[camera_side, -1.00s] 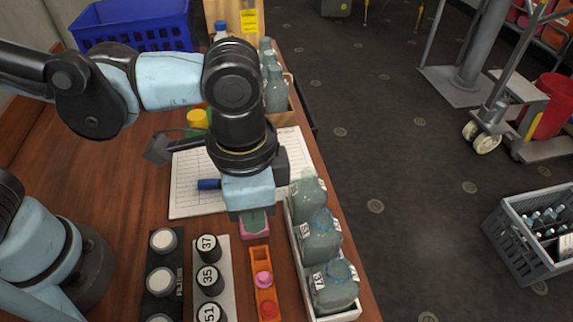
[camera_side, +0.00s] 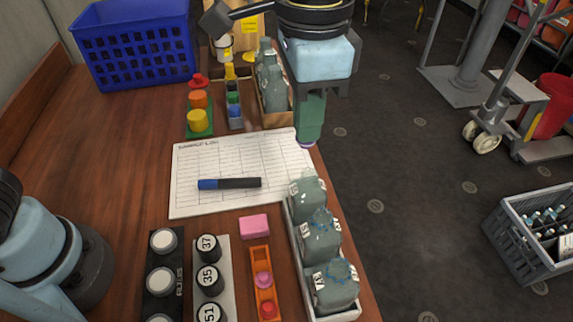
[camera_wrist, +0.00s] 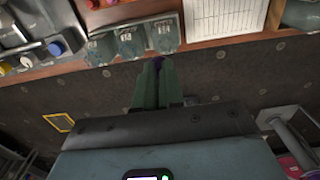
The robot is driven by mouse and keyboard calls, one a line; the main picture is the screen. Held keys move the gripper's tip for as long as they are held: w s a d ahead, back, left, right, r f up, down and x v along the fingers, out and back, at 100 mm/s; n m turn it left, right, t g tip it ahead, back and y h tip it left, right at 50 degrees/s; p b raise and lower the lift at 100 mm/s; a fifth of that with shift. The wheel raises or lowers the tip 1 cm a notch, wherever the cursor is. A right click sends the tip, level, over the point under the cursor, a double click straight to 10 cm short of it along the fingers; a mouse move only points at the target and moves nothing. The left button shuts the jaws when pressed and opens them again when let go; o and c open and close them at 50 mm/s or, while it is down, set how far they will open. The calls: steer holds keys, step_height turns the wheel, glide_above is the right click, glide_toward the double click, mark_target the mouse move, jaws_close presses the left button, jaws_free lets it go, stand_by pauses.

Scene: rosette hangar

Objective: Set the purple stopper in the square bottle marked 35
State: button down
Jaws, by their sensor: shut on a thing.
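My gripper (camera_side: 309,139) is shut on the purple stopper (camera_side: 307,145), held in the air beyond the bottle tray, near the table's right edge. In the wrist view the stopper (camera_wrist: 158,63) shows small and dark at the fingertips. Three square grey-green bottles stand upright in a white tray (camera_side: 305,275): a back bottle (camera_side: 307,193), a middle bottle (camera_side: 321,238) and a front bottle (camera_side: 334,290). Their tags are small and turned sideways; the front one looks like 37, the middle one like 51, the back one is unclear.
Black caps marked 37, 35 and 51 sit in a grey rack (camera_side: 229,255). An orange rack (camera_side: 261,257) holds pink and red stoppers, beside a pink block (camera_side: 254,226). A marker (camera_side: 238,183) lies on the paper log (camera_side: 190,160). A wooden box (camera_side: 272,119) of bottles stands behind.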

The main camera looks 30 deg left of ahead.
steer(key=f, duration=0.1)
steer(key=w+f, duration=0.1)
steer(key=f, duration=0.2)
steer(key=shift+w+d+f, duration=0.1)
steer(key=shift+w+f, duration=0.15)
steer(key=shift+w, duration=0.05)
steer(key=shift+f, duration=1.25)
steer(key=shift+f, duration=0.3)
stand_by(0.3)
stand_by(0.5)
steer(key=c, duration=0.8)
jaws_free()
steer(key=shift+r, duration=0.1)
steer(key=shift+r, duration=3.65)
